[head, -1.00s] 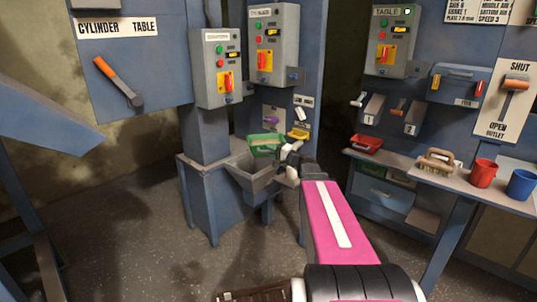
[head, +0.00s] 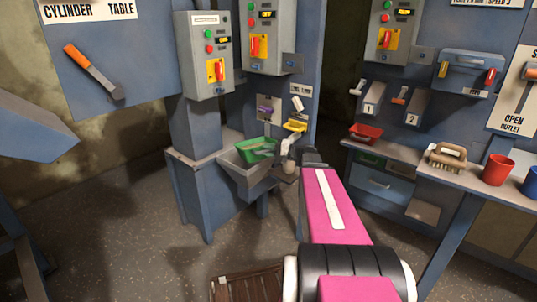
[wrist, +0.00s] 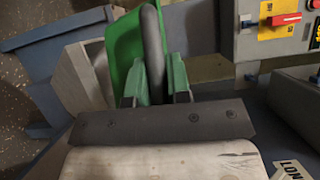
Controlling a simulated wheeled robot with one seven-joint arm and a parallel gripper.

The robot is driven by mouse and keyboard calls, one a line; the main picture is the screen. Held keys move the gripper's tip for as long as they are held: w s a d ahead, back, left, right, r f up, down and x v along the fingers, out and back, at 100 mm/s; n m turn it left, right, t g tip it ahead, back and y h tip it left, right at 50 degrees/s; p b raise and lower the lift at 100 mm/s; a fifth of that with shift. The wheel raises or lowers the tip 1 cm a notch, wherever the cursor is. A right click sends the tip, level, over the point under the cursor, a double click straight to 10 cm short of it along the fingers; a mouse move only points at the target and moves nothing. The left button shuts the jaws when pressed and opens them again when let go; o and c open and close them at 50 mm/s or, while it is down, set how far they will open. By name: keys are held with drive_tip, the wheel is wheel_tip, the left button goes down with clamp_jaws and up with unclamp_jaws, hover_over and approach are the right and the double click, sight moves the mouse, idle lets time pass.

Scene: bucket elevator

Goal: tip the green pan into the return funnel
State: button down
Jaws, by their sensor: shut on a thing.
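The green pan (head: 254,151) is over the mouth of the grey return funnel (head: 246,178), overlapping its back rim in the head view. It looks tilted toward the funnel. My gripper (head: 287,155) is just right of the pan. In the wrist view my gripper (wrist: 156,84) is shut on the dark rounded handle of the green pan (wrist: 122,48), with a finger on each side. The funnel's pale wall (wrist: 78,78) shows left of and below the pan there. The pan's contents and the funnel's inside are too small or hidden to tell.
Control boxes (head: 206,55) stand above and behind the funnel. A yellow scoop-like part (head: 295,125) is on the panel close to my gripper. At the right, a bench holds a red tray (head: 364,133), a brush (head: 447,157) and a red cup (head: 498,169).

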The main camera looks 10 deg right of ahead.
drive_tip(key=shift+w+a+r+m+g+h, duration=0.1)
drive_tip(key=shift+w+r+m+g+h, duration=0.2)
drive_tip(key=shift+w+r+m+h, duration=0.35)
drive_tip(key=shift+w+a+r+m+g+h, duration=0.2)
drive_tip(key=shift+w+r+m+g, duration=0.15)
drive_tip(key=shift+r, duration=0.55)
drive_tip(key=shift+w+a+r+m+g+h, duration=0.1)
drive_tip(key=shift+w+r+m+g+h, duration=0.15)
drive_tip(key=shift+w+r+m+h, duration=0.35)
drive_tip(key=w+a+r+m+g+h, duration=0.1)
drive_tip(key=w+r+m+g, duration=0.1)
drive_tip(key=w, duration=0.4)
drive_tip(key=w+a+r+m+g+h, duration=0.2)
drive_tip(key=w+m+g, duration=0.1)
drive_tip(key=w+g, duration=0.2)
drive_tip(key=shift+w+r+m, duration=0.3)
drive_tip(key=shift+w+r, duration=0.05)
drive_tip(key=shift+w, duration=0.1)
drive_tip(key=shift+h, duration=0.25)
